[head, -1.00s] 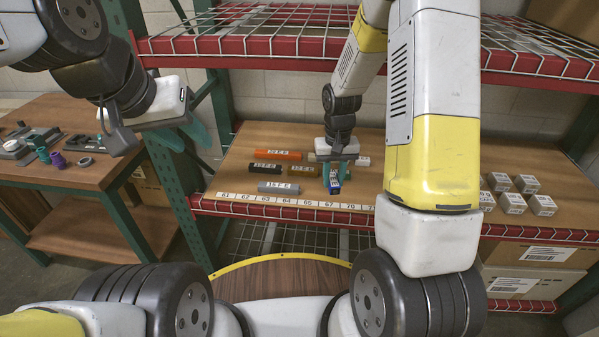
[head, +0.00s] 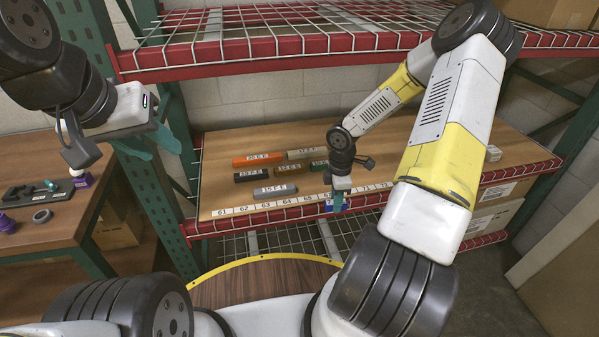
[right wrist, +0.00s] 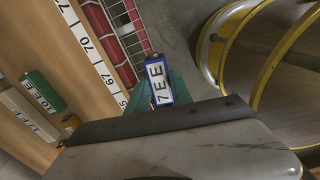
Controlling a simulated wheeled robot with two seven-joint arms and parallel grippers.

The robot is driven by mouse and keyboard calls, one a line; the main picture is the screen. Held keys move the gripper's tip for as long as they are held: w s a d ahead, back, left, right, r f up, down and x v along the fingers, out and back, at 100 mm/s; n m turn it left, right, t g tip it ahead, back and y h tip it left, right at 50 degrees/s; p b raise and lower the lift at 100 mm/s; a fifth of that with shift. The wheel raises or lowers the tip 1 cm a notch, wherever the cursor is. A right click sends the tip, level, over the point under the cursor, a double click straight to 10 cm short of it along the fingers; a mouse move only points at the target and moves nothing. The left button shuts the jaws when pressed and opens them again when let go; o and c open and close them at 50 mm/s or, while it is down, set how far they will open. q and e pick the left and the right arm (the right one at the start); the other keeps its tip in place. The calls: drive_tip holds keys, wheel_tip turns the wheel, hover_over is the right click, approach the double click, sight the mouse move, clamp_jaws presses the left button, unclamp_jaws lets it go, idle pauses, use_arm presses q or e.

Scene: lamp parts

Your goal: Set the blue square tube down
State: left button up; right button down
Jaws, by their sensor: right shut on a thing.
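The blue square tube (right wrist: 158,83) has a white label and is gripped between the teal fingers of my right gripper (right wrist: 161,90) in the right wrist view. There it lies over the shelf's red front beam and the floor beyond. In the head view my right gripper (head: 337,203) is at the front edge of the shelf, and the tube (head: 328,206) shows only as a small blue patch. My left gripper (head: 153,143) is open and empty at the upper left, in front of the green rack post.
The wooden shelf (head: 232,200) holds several labelled tubes, including an orange one (head: 258,159) and a grey one (head: 275,190). A numbered strip (head: 265,208) runs along its front. A wire shelf (head: 290,30) hangs above. A side table (head: 50,235) stands left.

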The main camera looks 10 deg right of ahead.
drive_tip(key=shift+w+d+f+n, duration=0.1)
drive_tip(key=shift+w+d+n, duration=0.25)
drive_tip(key=shift+w+n, duration=0.25)
hover_over(309, 189)
drive_tip(key=shift+s+d+f, duration=0.1)
drive_tip(key=shift+s+f, duration=0.3)
drive_tip(key=shift+f, duration=0.3)
drive_tip(key=shift+w+f, duration=0.2)
drive_tip(key=shift+f, duration=0.7)
drive_tip(key=shift+w+f, duration=0.2)
drive_tip(key=shift+f, duration=0.7)
drive_tip(key=c, duration=1.1)
unclamp_jaws()
drive_tip(key=shift+c, duration=0.2)
wheel_tip(309, 189, up, 8)
drive_tip(key=shift+a+f, duration=0.2)
drive_tip(key=shift+f, duration=0.05)
